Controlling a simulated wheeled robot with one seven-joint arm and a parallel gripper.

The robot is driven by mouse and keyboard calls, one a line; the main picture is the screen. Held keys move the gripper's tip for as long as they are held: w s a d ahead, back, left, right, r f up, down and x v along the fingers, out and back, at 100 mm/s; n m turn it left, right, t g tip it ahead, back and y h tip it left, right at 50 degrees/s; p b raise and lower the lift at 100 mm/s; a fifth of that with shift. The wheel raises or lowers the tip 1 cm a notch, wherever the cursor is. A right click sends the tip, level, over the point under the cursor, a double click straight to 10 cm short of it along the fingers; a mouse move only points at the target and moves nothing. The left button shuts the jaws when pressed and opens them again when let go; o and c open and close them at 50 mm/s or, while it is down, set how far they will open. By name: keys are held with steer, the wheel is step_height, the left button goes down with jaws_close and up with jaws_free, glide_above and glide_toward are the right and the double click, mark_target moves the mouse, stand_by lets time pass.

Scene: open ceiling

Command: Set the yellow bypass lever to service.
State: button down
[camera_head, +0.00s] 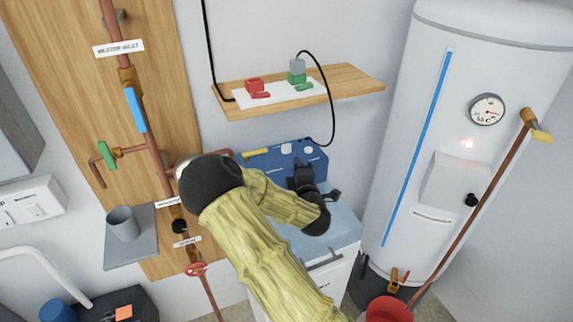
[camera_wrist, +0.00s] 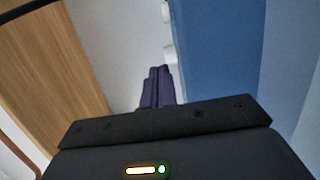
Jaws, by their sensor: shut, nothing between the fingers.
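A yellow lever (camera_head: 256,153) lies roughly level at the upper left of the blue control panel (camera_head: 272,166) on a unit with a light blue top. Another yellow handle (camera_head: 542,136) tops the copper pipe at the far right. I cannot read a service mark on the panel. My gripper (camera_head: 328,196) is in front of the panel, to the right of and below the yellow lever and apart from it. In the wrist view its dark fingers (camera_wrist: 158,88) are together and empty, beside the blue face (camera_wrist: 215,60). The yellow lever does not show there.
A shelf (camera_head: 345,80) with red and green plugs and a hanging black cable is above. A white tank (camera_head: 430,110) stands to the right. Piping with a blue lever (camera_head: 135,110) is on the left board. My arm hides the middle.

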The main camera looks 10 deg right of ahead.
steer(key=shift+s+d, duration=0.25)
steer(key=shift+d, duration=0.35)
